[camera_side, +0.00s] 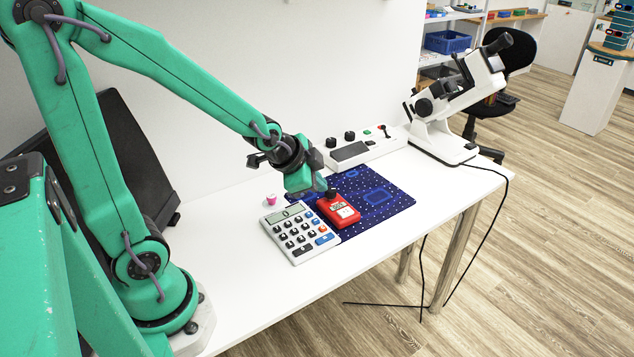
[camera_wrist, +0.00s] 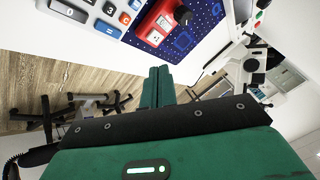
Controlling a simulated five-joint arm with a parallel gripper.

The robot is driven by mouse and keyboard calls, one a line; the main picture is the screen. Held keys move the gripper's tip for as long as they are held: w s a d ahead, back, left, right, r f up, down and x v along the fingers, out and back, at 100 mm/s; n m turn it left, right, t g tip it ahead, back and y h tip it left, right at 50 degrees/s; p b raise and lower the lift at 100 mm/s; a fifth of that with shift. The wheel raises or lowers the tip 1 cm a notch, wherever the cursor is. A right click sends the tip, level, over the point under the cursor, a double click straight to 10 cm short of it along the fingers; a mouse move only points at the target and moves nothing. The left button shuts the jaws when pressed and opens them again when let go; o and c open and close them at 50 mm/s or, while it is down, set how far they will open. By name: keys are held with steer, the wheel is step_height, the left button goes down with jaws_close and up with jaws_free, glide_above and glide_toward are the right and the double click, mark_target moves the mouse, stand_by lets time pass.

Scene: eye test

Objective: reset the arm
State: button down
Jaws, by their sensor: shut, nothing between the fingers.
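My gripper (camera_side: 322,184) is over the white table, close above the red device in the side view; I cannot tell there whether it touches it. In the wrist view my green fingers (camera_wrist: 157,86) are closed together with nothing between them. The red device (camera_side: 338,211), with a small display and a dark knob, lies on the blue dotted mat (camera_side: 388,199) beside the calculator (camera_side: 298,233). In the wrist view the red device (camera_wrist: 160,22) and part of the calculator (camera_wrist: 93,14) show at the top, apart from the fingertips.
A white control box (camera_side: 363,151) with knobs and a white microscope (camera_side: 447,105) stand at the back. A black cable hangs off the table's right edge. The table's front strip is clear.

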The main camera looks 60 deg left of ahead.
steer(key=s+d+r+n+g, duration=0.1)
steer(key=s+d+r+n, duration=0.1)
steer(key=s+r, duration=0.3)
steer(key=s+d+r+n+g, duration=0.1)
steer(key=s+d+r+n, duration=0.1)
steer(key=s+r+n, duration=0.3)
steer(key=s, duration=0.4)
steer(key=shift+r+h, duration=0.4)
